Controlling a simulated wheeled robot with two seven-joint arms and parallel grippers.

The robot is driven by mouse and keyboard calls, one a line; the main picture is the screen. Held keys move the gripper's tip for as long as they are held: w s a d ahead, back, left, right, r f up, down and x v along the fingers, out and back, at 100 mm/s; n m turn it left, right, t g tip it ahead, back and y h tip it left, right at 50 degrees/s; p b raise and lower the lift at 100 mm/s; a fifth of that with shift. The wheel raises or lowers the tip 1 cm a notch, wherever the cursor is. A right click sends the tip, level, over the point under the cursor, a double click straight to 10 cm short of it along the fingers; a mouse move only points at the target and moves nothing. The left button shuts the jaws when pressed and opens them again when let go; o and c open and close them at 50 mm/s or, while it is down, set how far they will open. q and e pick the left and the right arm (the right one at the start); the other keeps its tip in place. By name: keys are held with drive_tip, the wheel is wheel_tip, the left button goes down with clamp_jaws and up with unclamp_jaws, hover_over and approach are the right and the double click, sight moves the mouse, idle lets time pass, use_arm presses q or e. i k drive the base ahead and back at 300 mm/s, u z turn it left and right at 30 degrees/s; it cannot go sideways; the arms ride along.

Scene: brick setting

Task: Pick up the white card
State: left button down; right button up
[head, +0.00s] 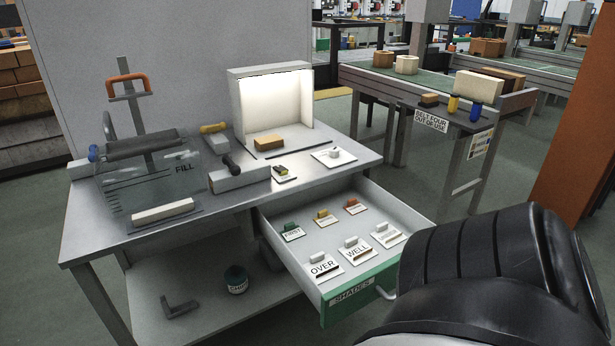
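A white card (321,155) with a pale knob lies flat on the bench top, in front of the lit booth. Several more pale cards with small grips lie in the open drawer below. The front ones have pale grips and dark slots: OVER (321,268), WELL (358,255) and one at the right (389,240) whose word is hard to read. Which card is meant by the white card I cannot tell. Neither of my grippers is in view.
The drawer (352,291), green-fronted and labelled SHADES, stands pulled out from the bench (85,232). A lit booth (275,104) holds a tan brick (269,143). A clear FILL box (150,172) stands at left. My dark arm link covers the lower right.

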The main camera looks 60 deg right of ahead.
sight(356, 251)
drive_tip(key=i, duration=0.4)
drive_tip(key=z, duration=1.05)
